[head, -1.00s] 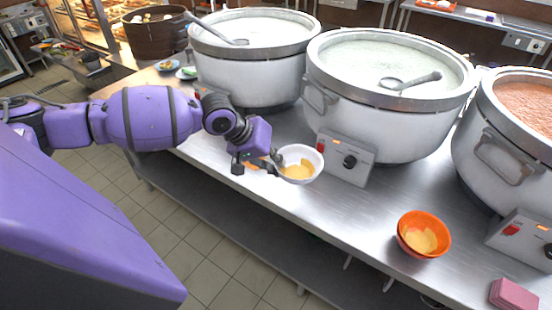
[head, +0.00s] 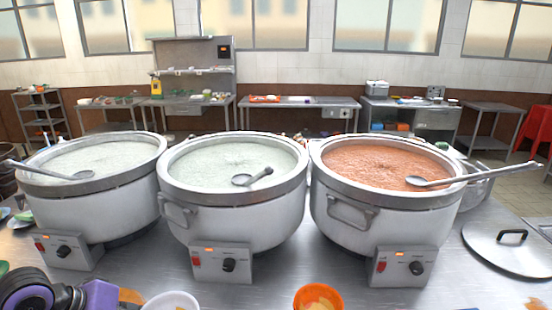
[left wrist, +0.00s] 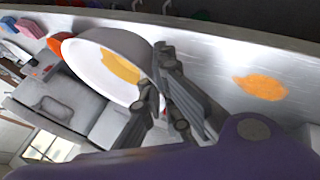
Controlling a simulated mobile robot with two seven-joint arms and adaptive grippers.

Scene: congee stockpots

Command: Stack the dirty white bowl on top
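The dirty white bowl (head: 171,302) shows at the bottom edge of the head view, cut off. In the left wrist view the white bowl (left wrist: 108,66) has a yellow-orange food stain inside. My left gripper (left wrist: 156,82) has its fingers on either side of the bowl's rim and looks shut on it. I cannot tell how high the bowl is above the counter. An orange bowl (head: 318,297) with yellowish residue stands to the right in the head view; part of it (left wrist: 56,43) shows behind the white bowl in the wrist view. My right gripper is not in view.
Three large stockpots stand behind the bowls: left (head: 92,185), middle (head: 235,205) and right (head: 380,200), with control boxes in front. An orange spill (left wrist: 260,87) lies on the steel counter. A pot lid (head: 508,250) lies at the right. Counter between the bowls is clear.

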